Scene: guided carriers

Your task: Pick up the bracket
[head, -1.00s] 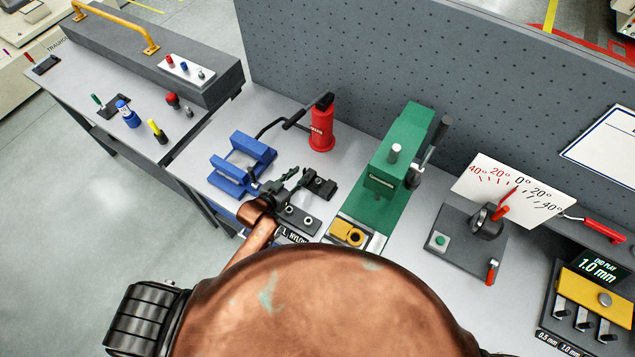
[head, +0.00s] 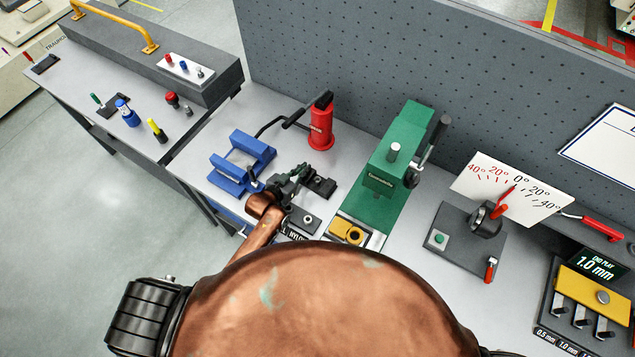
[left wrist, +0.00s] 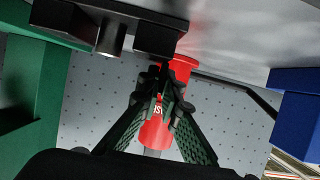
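I cannot tell for sure which part is the bracket. A dark notched part (head: 322,187) on the bench, right of my left gripper, may be it. My left gripper (head: 298,172) is low over the bench, between the blue vise and this part. In the left wrist view a dark block with a round peg (left wrist: 160,38) fills the top, close to the fingertips (left wrist: 164,76). The fingers converge to a narrow gap; whether they touch or grip anything is unclear. My right gripper is not in view.
A blue vise (head: 240,163) stands left and a red bottle-like jack (head: 321,128) behind. A green press (head: 393,160) with a yellow block (head: 347,232) stands right. A dial fixture (head: 470,240) stands farther right. My copper-coloured body hides the front bench.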

